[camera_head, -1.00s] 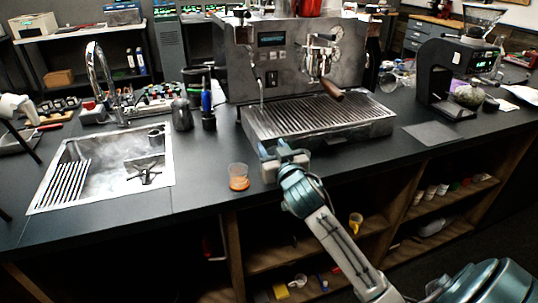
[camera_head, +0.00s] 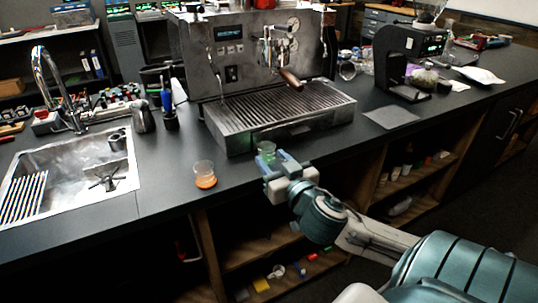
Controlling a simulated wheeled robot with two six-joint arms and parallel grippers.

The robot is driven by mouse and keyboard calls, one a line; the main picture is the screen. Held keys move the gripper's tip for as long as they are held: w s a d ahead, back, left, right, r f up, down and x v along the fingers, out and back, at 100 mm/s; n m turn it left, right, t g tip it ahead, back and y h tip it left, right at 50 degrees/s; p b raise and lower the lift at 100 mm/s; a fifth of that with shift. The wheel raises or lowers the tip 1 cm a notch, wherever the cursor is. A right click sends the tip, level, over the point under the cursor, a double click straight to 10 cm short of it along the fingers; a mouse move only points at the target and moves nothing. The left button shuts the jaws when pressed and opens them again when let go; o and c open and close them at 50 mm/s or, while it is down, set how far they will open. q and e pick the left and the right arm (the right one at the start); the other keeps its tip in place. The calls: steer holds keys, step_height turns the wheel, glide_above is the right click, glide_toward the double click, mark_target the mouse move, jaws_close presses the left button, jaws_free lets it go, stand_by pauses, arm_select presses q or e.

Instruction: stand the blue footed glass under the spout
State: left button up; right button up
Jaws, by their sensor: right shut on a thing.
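My right gripper (camera_head: 278,164) is in front of the espresso machine's drip tray (camera_head: 285,117), near the tray's front edge. It is shut on a small clear glass with a blue-green tint (camera_head: 267,149). The fingers hide its lower part, so I cannot see its foot or whether it touches the counter. The machine's group head with a dark-handled portafilter (camera_head: 291,80) hangs over the tray, farther back. A thin metal pipe (camera_head: 222,84) hangs at the machine's left front. I cannot tell which the spout is. My left gripper is out of view.
A clear glass with an orange bottom (camera_head: 205,175) stands on the counter left of my right gripper. The sink (camera_head: 70,180) is at the left. A grinder (camera_head: 402,62) and a flat grey mat (camera_head: 391,117) are right of the machine. The counter's front edge runs below my gripper.

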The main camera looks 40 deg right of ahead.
steer(key=shift+s+p, duration=0.65)
steer(key=shift+s, duration=0.05)
steer(key=shift+a+f, duration=0.1)
steer(key=shift+f, duration=0.3)
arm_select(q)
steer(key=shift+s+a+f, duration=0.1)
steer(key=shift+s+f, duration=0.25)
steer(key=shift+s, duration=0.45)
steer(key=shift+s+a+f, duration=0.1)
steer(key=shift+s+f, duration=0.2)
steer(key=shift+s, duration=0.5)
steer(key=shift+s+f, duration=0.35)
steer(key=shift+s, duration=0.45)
arm_select(e)
steer(key=a+f+n+y, duration=0.1)
steer(key=a+f+y, duration=0.1)
steer(key=a+f, duration=0.4)
steer(key=a+f+n+y, duration=0.1)
steer(key=a+f+y, duration=0.1)
steer(key=a+f, duration=0.4)
steer(key=shift+a+n+t, duration=0.3)
steer(key=shift+a+n, duration=0.1)
steer(key=shift+a, duration=2.35)
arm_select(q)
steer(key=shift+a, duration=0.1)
